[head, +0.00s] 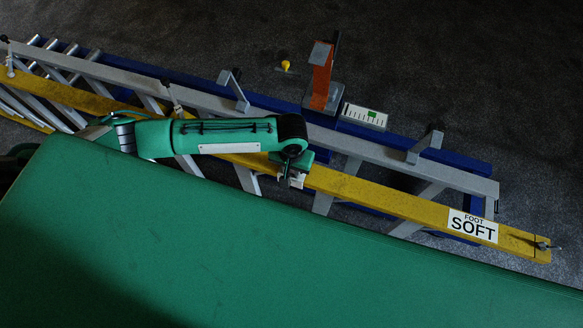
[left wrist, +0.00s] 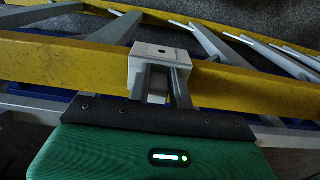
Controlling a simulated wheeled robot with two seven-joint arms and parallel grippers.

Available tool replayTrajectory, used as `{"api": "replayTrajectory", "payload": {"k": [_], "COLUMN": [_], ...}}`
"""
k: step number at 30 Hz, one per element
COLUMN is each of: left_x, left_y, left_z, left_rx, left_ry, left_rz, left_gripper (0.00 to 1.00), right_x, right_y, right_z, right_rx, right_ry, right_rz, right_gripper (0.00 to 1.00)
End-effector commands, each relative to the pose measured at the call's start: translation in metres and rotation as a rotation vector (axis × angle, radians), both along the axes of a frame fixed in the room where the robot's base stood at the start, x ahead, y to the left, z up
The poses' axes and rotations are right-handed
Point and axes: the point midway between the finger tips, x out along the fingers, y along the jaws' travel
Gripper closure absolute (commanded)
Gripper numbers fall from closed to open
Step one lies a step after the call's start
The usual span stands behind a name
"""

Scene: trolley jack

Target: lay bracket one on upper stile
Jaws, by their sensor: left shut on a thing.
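My left gripper (head: 292,180) is over the middle of the yellow stile (head: 360,190). It is shut on a light grey bracket (head: 298,181), mostly hidden by the gripper in the head view. The bracket also shows in the left wrist view (left wrist: 158,62) as a pale block with a small dark hole on its top. There the two fingers hold its near side, and it sits over the yellow stile (left wrist: 240,84). I cannot tell whether it bears fully on the stile. The right gripper is not in view.
The ladder's grey stile (head: 380,147) runs behind the yellow one, on a blue frame (head: 265,101) with grey uprights. An orange post (head: 320,80) and a gauge (head: 364,115) stand behind. A "FOOT SOFT" label (head: 473,226) marks the right end. A green surface (head: 250,260) fills the front.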

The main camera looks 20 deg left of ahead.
Motion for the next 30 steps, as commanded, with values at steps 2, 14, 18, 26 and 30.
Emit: {"api": "replayTrajectory", "payload": {"k": [2, 14, 18, 26, 30], "left_x": [0.002, 0.0017, 0.0014, 0.0007, 0.0003], "left_y": [0.0028, 0.0039, 0.0041, 0.0055, 0.0061], "left_z": [-0.003, -0.0076, -0.0081, -0.0088, -0.0092], "left_rx": [0.006, 0.008, 0.009, 0.012, 0.014], "left_ry": [-0.003, -0.002, -0.002, 0.0, 0.001], "left_rz": [0.006, 0.006, 0.006, 0.006, 0.006], "left_gripper": [1.0, 1.0, 0.55, 0.54, 0.54], "right_x": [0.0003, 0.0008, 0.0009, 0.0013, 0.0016], "right_y": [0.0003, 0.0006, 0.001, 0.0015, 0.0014], "right_z": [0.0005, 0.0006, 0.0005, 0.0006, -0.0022], "right_rx": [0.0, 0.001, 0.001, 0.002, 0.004], "right_ry": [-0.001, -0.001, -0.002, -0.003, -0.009], "right_rz": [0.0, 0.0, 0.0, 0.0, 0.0], "right_gripper": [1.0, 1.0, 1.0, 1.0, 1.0]}}
